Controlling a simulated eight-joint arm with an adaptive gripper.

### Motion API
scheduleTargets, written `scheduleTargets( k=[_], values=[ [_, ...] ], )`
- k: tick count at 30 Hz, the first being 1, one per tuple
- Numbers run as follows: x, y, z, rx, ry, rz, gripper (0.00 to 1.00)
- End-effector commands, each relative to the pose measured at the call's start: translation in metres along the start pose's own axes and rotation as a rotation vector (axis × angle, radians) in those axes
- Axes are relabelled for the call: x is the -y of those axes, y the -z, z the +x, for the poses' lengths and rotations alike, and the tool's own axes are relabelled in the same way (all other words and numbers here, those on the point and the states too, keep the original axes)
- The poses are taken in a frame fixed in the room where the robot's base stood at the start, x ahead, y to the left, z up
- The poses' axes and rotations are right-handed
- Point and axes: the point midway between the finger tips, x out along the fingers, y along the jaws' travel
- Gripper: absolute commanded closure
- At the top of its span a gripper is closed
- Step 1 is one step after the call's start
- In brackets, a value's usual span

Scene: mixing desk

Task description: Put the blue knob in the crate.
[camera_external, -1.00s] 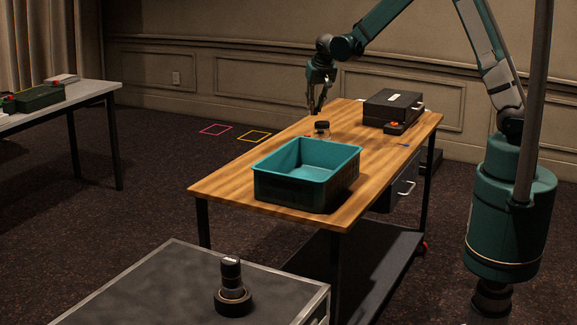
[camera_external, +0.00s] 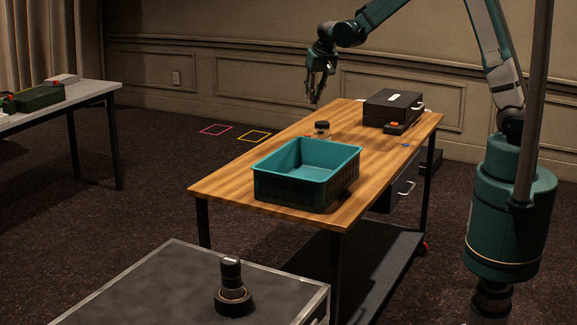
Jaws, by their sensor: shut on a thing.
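My gripper (camera_external: 315,100) is above the far left edge of the wooden table, up behind the crate and clear of the tabletop. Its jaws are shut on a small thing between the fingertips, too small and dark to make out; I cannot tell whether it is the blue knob. The teal crate (camera_external: 325,187) stands open on the near part of the table, and the visible part of its inside looks empty. A small blue thing (camera_external: 406,145) lies on the table at the right edge; its shape is too small to tell.
A dark-lidded jar (camera_external: 322,129) stands on the table between gripper and crate. A black case (camera_external: 393,106) sits at the back right, with a small box with a red top (camera_external: 394,127) before it. Bare wood lies right of the crate.

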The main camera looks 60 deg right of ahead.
Motion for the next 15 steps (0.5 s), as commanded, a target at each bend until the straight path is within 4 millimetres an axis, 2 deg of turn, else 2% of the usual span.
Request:
scheduleTargets(
  k=[8,15],
  values=[
    [0.034,-0.051,-0.020,0.001,0.087,-0.209,0.91],
    [0.069,-0.115,-0.045,0.001,0.196,-0.471,0.91]
  ],
)
